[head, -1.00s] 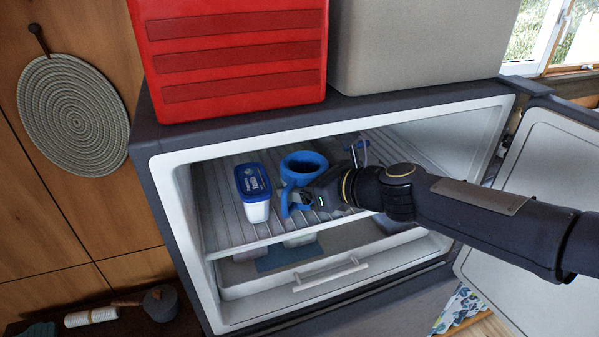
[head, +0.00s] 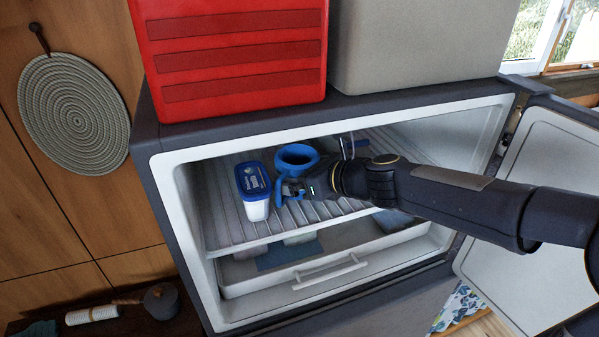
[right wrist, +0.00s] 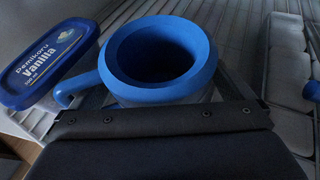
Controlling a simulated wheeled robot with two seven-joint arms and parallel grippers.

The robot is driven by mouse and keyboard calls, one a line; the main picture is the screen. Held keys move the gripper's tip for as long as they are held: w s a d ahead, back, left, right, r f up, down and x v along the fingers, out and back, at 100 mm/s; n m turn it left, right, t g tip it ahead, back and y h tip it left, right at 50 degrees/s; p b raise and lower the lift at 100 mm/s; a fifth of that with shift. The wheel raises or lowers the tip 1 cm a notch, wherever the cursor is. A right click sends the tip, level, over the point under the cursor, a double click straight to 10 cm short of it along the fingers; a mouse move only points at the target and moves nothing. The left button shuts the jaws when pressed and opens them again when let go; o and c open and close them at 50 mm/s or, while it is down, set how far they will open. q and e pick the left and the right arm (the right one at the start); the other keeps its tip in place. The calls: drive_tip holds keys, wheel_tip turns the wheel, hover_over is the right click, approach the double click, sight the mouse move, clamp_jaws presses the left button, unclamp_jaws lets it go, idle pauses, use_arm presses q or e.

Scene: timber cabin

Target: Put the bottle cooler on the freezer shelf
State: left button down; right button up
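The blue bottle cooler (head: 296,154), a round open-topped sleeve with a side handle, is inside the freezer over the wire shelf (head: 228,225), right of the ice cream tub. It looks upright; whether its base touches the shelf is hidden. My right gripper (head: 297,185) reaches in from the right and is shut on the cooler. In the right wrist view the cooler (right wrist: 158,95) fills the middle, its handle to the left, with finger parts on both sides. My left gripper is not in view.
A blue-lidded vanilla tub (head: 253,184) stands close left of the cooler. A drawer (head: 325,277) lies below the shelf. The open freezer door (head: 545,190) is at right, near my arm. A red crate (head: 235,60) and a grey box (head: 420,45) sit on top.

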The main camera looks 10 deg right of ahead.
drive_tip(key=shift+r, duration=0.15)
drive_tip(key=shift+s+d+r, duration=0.1)
drive_tip(key=shift+s+d, duration=0.05)
drive_tip(key=shift+d, duration=0.05)
drive_tip(key=s+d+b, duration=0.1)
drive_tip(key=s+d, duration=0.8)
drive_tip(key=s, duration=0.2)
drive_tip(key=s+d+f+n+g+h, duration=0.1)
drive_tip(key=s+f+n+g+h, duration=0.1)
drive_tip(key=s+f+n, duration=0.4)
drive_tip(key=s+f+n+g+h, duration=0.2)
drive_tip(key=s+f+n, duration=0.4)
drive_tip(key=s+n, duration=0.7)
drive_tip(key=n+g, duration=0.1)
drive_tip(key=n, duration=0.6)
drive_tip(key=shift+d+f+n+h, duration=0.3)
drive_tip(key=shift+d+n, duration=0.05)
drive_tip(key=shift+n, duration=0.05)
